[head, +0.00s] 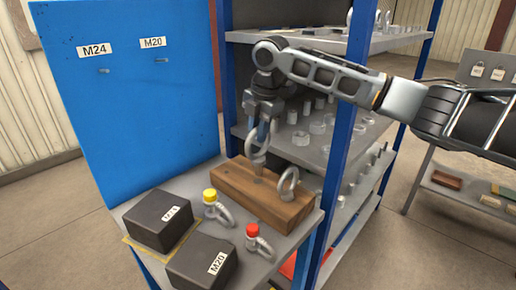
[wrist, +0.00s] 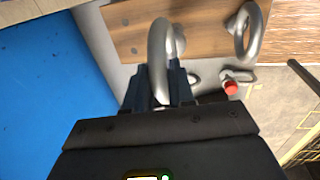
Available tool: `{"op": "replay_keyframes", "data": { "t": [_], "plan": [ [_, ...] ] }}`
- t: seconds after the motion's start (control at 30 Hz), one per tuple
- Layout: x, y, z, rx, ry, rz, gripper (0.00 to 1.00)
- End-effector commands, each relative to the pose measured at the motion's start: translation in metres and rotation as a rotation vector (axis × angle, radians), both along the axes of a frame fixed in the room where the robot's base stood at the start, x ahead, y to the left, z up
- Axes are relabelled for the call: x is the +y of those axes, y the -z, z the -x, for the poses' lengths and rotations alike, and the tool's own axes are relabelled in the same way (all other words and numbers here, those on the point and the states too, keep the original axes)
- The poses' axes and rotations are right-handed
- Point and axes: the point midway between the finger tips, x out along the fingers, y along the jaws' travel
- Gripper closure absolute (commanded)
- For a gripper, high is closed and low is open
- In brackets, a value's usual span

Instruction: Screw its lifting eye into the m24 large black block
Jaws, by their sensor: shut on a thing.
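My gripper (head: 261,125) is shut on a grey steel lifting eye (head: 257,150), gripping its ring from above. The eye is upright over the wooden block (head: 240,190), its shank at the block's top; I cannot tell whether it is in a hole. The wrist view shows the ring (wrist: 158,62) at the fingers (wrist: 160,88). A second lifting eye (head: 289,184) stands in the wooden block to the right. The large black block (head: 158,220) at front left bears a label that seems to read M24. Another black block (head: 202,262) is marked M20. My gripper is behind both.
Shackles with a yellow pin head (head: 217,207) and a red pin head (head: 257,240) lie between the blocks and the wood. A blue panel (head: 135,95) with M24 and M20 labels stands at the left. A shelf post (head: 345,120) rises close on the right.

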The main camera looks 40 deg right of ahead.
Motion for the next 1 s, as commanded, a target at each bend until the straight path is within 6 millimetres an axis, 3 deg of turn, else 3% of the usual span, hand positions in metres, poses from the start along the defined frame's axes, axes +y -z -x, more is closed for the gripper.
{"op": "replay_keyframes", "data": {
  "t": [0.3,1.0],
  "plan": [
    [0.001,-0.037,-0.001,-0.002,-0.002,-0.001,1.0],
    [0.001,-0.075,0.0,-0.002,-0.001,-0.001,1.0]
  ]
}}
